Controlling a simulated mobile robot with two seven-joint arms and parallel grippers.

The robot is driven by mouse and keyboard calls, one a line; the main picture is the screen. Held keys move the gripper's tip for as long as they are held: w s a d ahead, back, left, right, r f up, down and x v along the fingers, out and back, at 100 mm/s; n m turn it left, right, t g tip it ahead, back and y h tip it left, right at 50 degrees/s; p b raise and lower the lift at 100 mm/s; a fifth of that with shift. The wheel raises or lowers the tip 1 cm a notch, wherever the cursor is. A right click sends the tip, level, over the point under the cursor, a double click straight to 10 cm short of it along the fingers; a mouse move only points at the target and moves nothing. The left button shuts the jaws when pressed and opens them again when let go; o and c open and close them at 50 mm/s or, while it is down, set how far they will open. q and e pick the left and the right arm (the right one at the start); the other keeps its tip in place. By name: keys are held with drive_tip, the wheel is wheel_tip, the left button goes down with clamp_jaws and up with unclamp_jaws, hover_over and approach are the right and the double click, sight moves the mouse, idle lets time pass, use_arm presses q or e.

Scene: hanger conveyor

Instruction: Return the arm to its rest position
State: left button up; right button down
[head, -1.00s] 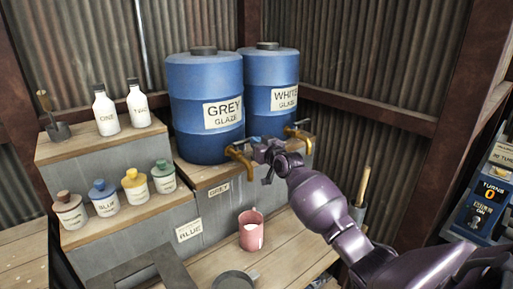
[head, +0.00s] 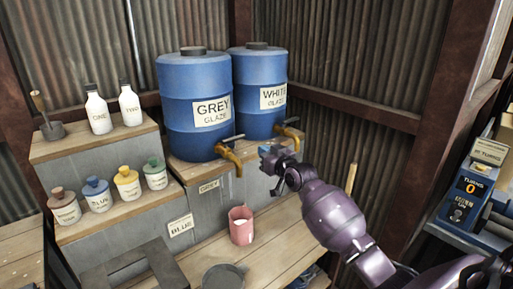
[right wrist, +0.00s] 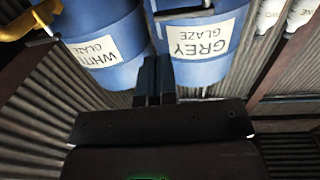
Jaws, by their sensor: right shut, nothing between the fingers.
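My right arm comes in from the lower right in the head view. Its gripper (head: 272,157) is shut and empty, in front of the wooden ledge between the two brass taps, apart from both. In the right wrist view the closed fingers (right wrist: 154,80) point toward the blue GREY GLAZE barrel (right wrist: 200,45) and WHITE GLAZE barrel (right wrist: 100,40). In the head view the grey-glaze barrel (head: 190,135) has its tap (head: 229,157) over the ledge's front, and the white-glaze barrel (head: 262,110) has its tap (head: 290,134) to the right. My left gripper is not in view.
A pink mug (head: 241,232) with pale contents stands on the bench below the taps. A dark round dish (head: 223,277) is at the front. Several small jars and two white bottles (head: 98,112) stand on the stepped shelf at left. A blue machine (head: 466,195) is at right.

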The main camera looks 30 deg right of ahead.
drive_tip(key=s, duration=0.4)
drive_tip(key=shift+d, duration=0.2)
drive_tip(key=s+a+f+n+g, duration=0.2)
drive_tip(key=s+a+f, duration=1)
drive_tip(key=f, duration=0.4)
drive_tip(key=s+a+f+g, duration=0.2)
drive_tip(key=s+f, duration=0.4)
drive_tip(key=s, duration=0.3)
drive_tip(key=s+a+f+m+g, duration=0.1)
drive_tip(key=s+a+f+g, duration=0.1)
drive_tip(key=s+f, duration=0.4)
drive_tip(key=s+a, duration=0.1)
drive_tip(key=s, duration=0.2)
drive_tip(key=shift+s+a+f, duration=0.25)
drive_tip(key=shift+f, duration=0.1)
